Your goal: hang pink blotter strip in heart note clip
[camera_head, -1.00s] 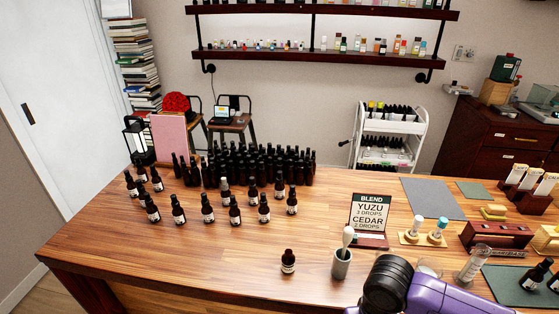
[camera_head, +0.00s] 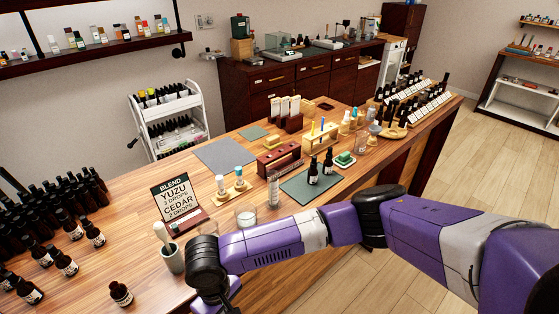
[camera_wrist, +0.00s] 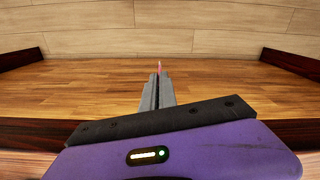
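In the wrist view my gripper (camera_wrist: 157,80) has its two grey fingers close together. A thin pink tip (camera_wrist: 159,66) shows at the end of the fingers; it looks like the pink blotter strip, held on edge, with most of it hidden. Bare wooden tabletop lies beyond the fingertips. In the head view my arm crosses the right side and bends down at the table's front edge, and the fingers are out of frame. I cannot pick out the heart note clip; a light wooden stand (camera_head: 321,140) with thin upright pieces, some blue, stands at mid table.
Dark bottles (camera_head: 313,173) stand on a green mat (camera_head: 300,191). A dark red box (camera_head: 280,158) is behind. More bottles crowd the left.

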